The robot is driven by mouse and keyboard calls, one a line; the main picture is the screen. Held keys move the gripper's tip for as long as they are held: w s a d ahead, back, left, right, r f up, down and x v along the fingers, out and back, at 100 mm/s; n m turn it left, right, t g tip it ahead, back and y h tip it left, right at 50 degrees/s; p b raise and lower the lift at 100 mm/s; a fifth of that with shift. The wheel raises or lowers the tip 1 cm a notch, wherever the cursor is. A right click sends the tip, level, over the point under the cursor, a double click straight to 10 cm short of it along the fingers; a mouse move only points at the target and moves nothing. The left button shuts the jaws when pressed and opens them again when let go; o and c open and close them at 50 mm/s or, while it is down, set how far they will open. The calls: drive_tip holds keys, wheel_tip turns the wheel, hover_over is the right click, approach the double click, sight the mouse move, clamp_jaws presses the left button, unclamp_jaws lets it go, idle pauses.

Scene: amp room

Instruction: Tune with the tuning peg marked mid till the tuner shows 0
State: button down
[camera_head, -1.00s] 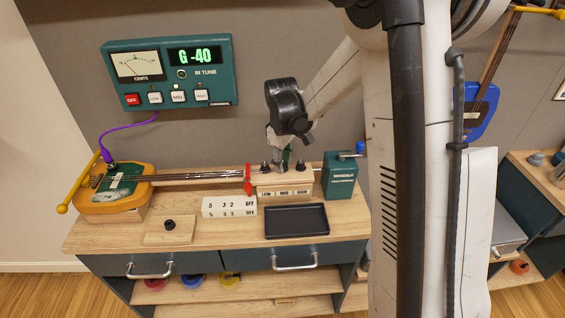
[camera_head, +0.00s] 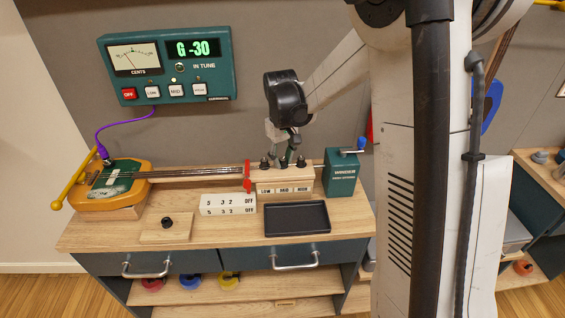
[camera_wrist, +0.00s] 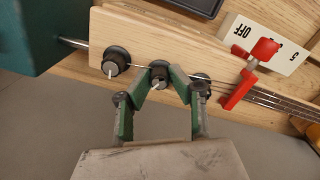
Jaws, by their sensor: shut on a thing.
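The tuner (camera_head: 168,66) on the back wall reads "G -30" in green, with a needle dial at its left. The headstock block (camera_head: 284,179) carries three black pegs, with LOW, MID and HIGH labels below them. My gripper (camera_head: 285,160) points down at the middle peg. In the wrist view, my green gripper fingers (camera_wrist: 161,80) close around the middle peg (camera_wrist: 159,70), the one marked MID. Another peg (camera_wrist: 115,61) stands free at the left; the third peg (camera_wrist: 201,81) is partly hidden by a finger.
A red clamp (camera_head: 247,177) sits on the strings left of the pegs. The yellow-green instrument body (camera_head: 112,187) lies at the left. A green winder box (camera_head: 341,173) stands right of the block. A black tray (camera_head: 297,217) and a white OFF sign (camera_head: 228,204) lie in front.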

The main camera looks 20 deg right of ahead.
sight(282, 159)
drive_tip(key=m+b, duration=0.2)
drive_tip(key=m, duration=0.3)
drive_tip(key=shift+m, duration=0.3)
drive_tip(key=m+b, duration=0.1)
drive_tip(key=m, duration=0.3)
drive_tip(key=shift+m, duration=0.6)
drive_tip(key=c, duration=1.6)
unclamp_jaws()
drive_tip(key=shift+o, duration=0.2)
wheel_tip(282, 159, up, 12)
drive_tip(key=shift+w, duration=0.15)
